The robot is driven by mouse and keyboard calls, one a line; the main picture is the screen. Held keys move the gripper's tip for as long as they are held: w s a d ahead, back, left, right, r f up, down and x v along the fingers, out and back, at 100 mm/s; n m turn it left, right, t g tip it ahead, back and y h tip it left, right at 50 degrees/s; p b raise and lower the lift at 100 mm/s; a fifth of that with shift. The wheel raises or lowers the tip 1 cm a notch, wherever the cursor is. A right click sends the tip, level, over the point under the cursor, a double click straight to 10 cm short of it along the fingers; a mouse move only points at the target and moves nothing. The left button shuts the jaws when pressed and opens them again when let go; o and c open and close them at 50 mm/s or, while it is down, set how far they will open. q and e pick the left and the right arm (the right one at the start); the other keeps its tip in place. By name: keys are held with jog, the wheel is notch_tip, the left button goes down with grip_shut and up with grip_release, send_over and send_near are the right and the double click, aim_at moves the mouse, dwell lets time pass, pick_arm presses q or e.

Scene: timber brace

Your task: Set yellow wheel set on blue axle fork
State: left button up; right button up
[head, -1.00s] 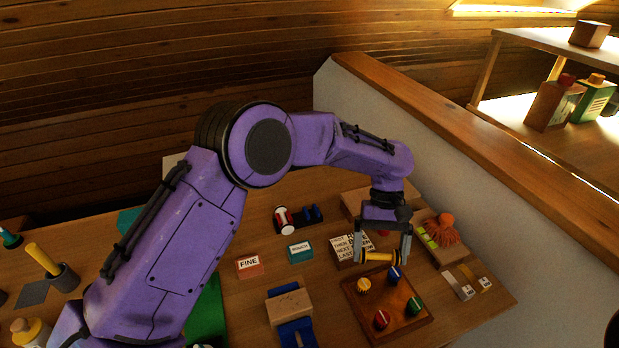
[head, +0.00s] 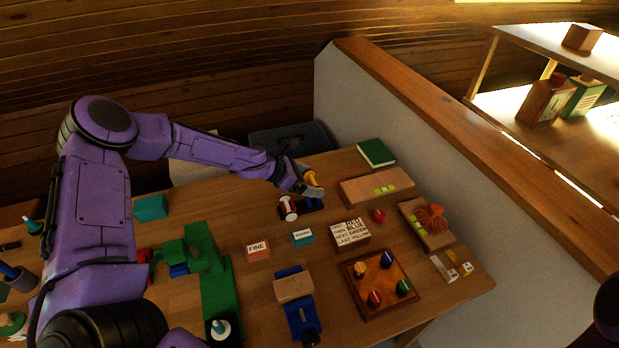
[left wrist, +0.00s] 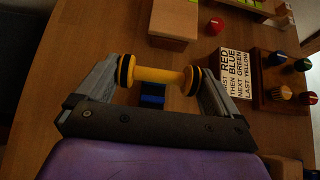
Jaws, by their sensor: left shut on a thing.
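My left gripper (head: 312,186) is shut on the yellow wheel set (left wrist: 158,76), a yellow axle with a dark-rimmed wheel at each end. In the left wrist view the wheel set spans crosswise between the two fingers. In the head view the gripper covers much of the wheel set. The blue axle fork (left wrist: 152,97) shows just below the wheel set in the left wrist view. In the head view my gripper is over the fork's end of a dark chassis, partly hiding it. I cannot tell whether wheel set and fork touch.
A sign block (head: 351,234) and a wooden board with coloured knobs (head: 378,284) stand to the right. Labelled blocks, FINE (head: 257,250) and a teal one (head: 303,237), lie in front. A low wooden block (head: 365,190) is right of my gripper.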

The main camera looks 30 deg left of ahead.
aim_at(316, 199)
pick_arm(q)
jog(key=shift+d+f+b, duration=0.15)
jog(key=shift+f+b, duration=0.4)
notch_tip(316, 199, down, 5)
jog(key=b, duration=0.4)
jog(key=shift+r+b, duration=0.1)
jog(key=shift+b, duration=0.2)
jog(key=shift+f+b, duration=0.6)
jog(key=shift+f, duration=0.25)
jog(key=shift+r, duration=0.1)
jog(key=o, duration=0.7)
jog(key=shift+c, duration=0.2)
notch_tip(316, 199, up, 8)
jog(key=p, duration=0.8)
jog(key=shift+r, duration=0.1)
